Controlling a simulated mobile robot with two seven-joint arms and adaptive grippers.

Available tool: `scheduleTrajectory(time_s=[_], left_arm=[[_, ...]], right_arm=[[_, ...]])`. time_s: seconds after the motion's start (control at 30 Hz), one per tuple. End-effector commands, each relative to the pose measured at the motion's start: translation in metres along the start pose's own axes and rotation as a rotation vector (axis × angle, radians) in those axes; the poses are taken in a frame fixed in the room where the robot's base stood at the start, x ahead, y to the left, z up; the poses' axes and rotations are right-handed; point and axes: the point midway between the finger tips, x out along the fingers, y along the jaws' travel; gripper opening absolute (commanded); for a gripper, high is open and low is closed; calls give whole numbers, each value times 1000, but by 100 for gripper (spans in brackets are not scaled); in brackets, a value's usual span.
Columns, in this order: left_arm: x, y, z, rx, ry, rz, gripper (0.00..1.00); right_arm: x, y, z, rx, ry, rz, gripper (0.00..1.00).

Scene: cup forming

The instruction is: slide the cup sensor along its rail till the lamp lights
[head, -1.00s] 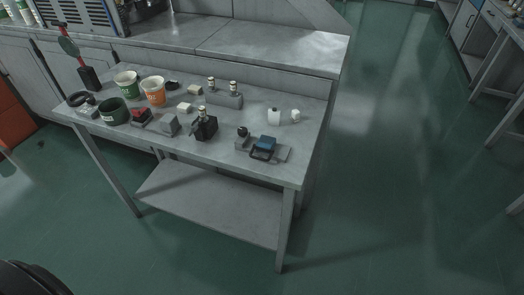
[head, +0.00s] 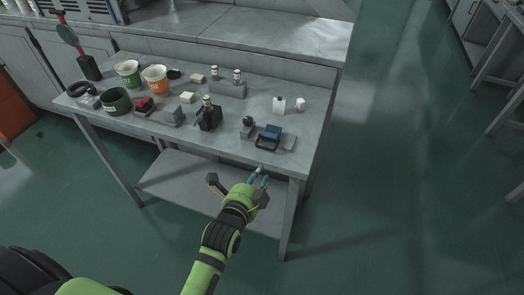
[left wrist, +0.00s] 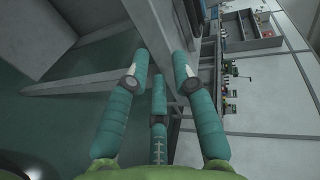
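I cannot tell for certain which item is the cup sensor. Small devices stand on the grey table: a black one with a pale-topped post (head: 208,117), a grey block with a black knob (head: 248,126), and a blue block (head: 271,131) with a black frame beside a flat grey plate. No lit lamp can be made out. My left gripper (head: 259,174) is in front of the table's front edge, below the blue block in the picture, touching none of these. In the left wrist view its teal fingers (left wrist: 154,82) are spread and empty. My right gripper is not in view.
On the table (head: 232,145) are a green cup (head: 128,74), an orange cup (head: 155,80), a dark green ring-like pot (head: 116,101), a grey block with two posts (head: 227,88) and a white bottle (head: 279,105). A lower shelf (head: 170,178) lies below.

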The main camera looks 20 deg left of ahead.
Motion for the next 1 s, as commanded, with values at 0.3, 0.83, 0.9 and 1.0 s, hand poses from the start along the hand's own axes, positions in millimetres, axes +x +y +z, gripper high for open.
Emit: scheduleTrajectory(time_s=[0.3,0.83,0.9,1.0], left_arm=[[12,-39,4,87,-17,-71,25],[63,-41,4,84,-16,-69,25],[63,-41,4,84,-16,-69,25],[63,-41,4,84,-15,-69,25]], right_arm=[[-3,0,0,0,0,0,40],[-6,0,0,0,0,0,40],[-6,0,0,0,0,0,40],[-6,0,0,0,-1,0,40]])
